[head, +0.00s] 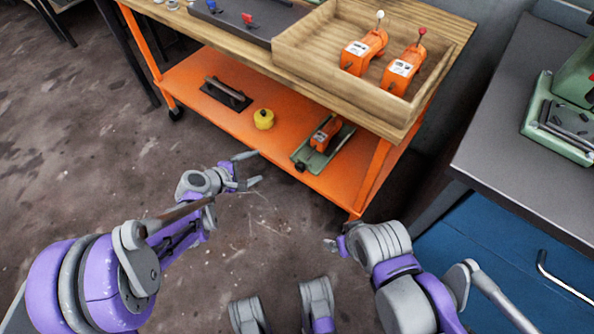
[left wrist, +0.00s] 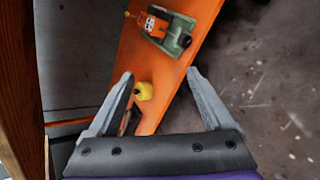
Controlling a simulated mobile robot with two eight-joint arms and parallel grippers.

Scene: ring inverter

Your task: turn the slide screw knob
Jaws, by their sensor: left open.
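A green slide base (head: 322,150) with an orange unit (head: 325,133) on it sits on the orange lower shelf. A small black knob (head: 300,166) is at its near left end. In the left wrist view the slide (left wrist: 178,38) is at the top, with the dark knob (left wrist: 187,41) at its right side. My left gripper (head: 250,169) is open and empty, just off the shelf's front edge and left of the knob, not touching it. It also shows in the left wrist view (left wrist: 159,74). My right gripper (head: 336,245) is at lower middle; its jaws are unclear.
A yellow round object (head: 264,119) and a dark plate with a handle (head: 227,93) stand on the orange shelf (head: 195,75). A wooden tray (head: 290,68) with two orange units is on the tabletop above. A blue cabinet (head: 500,270) is at right. The floor in front is clear.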

